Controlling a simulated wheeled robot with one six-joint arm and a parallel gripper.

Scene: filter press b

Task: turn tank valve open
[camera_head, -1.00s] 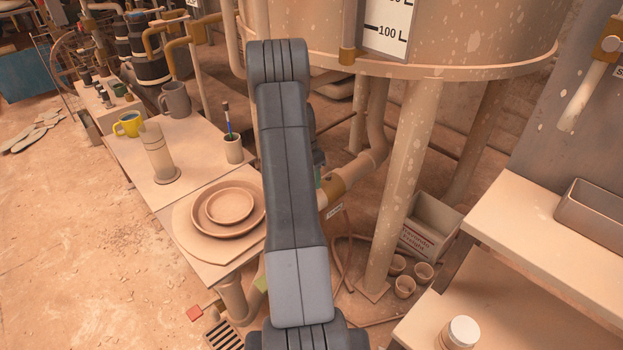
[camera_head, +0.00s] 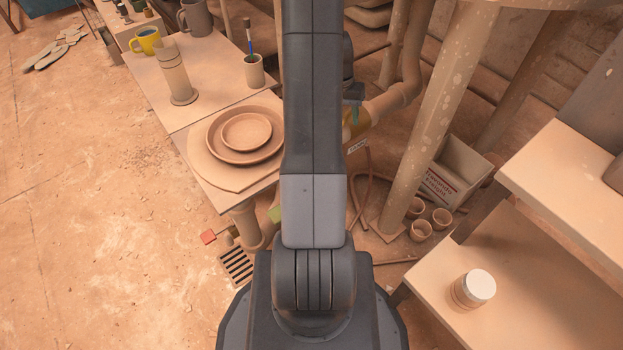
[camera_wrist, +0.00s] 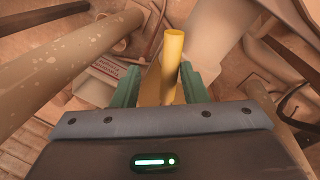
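The tank valve's yellow handle (camera_wrist: 173,55) stands up in the wrist view, nearer the right finger than the left. My gripper (camera_wrist: 160,68) has two green fingers set apart, with the handle in or just beyond the gap. Bare space shows left of the handle, and I cannot tell if the right finger touches it. An ochre body lies below the handle, partly hidden by the gripper. In the head view my arm covers most of the valve and gripper. The pipe (camera_head: 396,97) under the tank runs to that spot.
A tank leg (camera_head: 435,115) rises right of the pipe. A cardboard box (camera_head: 440,188) and several small pots (camera_head: 420,230) are on the floor. A table with plates (camera_head: 246,131) stands left. A bench with a jar (camera_head: 474,289) is front right. Open floor lies left.

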